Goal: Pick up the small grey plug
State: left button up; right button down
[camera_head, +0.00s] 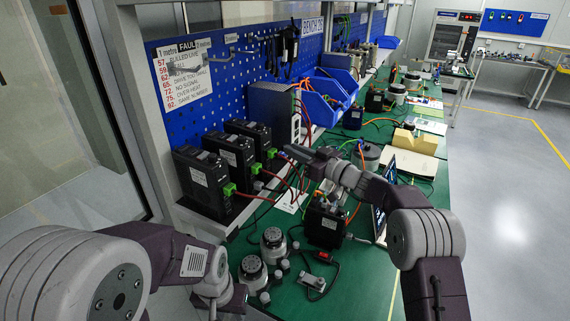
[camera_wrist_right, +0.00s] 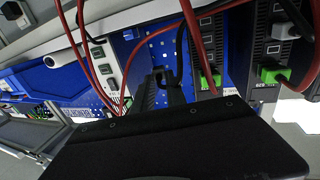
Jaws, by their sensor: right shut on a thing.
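In the head view my right gripper (camera_head: 290,150) reaches left across the bench, in front of the black drive units (camera_head: 237,160) and their red cables. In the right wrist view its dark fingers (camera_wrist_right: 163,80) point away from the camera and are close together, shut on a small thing. That thing is mostly hidden between the fingers; I take it for the small grey plug but cannot make out its shape. A light grey plug (camera_wrist_right: 284,28) also shows on the drive at the upper right. My left arm comes in at the lower left of the head view; its gripper is not visible.
Red cables (camera_wrist_right: 190,40) hang close around the right fingers. Green connectors (camera_head: 229,189) stick out of the drives. Two round grey actuators (camera_head: 273,245) and a black motor unit (camera_head: 325,222) stand on the green bench (camera_head: 362,285). Blue bins (camera_head: 325,100) stand behind.

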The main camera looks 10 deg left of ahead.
jog(key=s+d+r+b, duration=0.1)
jog(key=s+d+r, duration=0.2)
jog(key=d, duration=0.4)
jog(key=shift+r, duration=0.8)
jog(key=shift+d, duration=0.1)
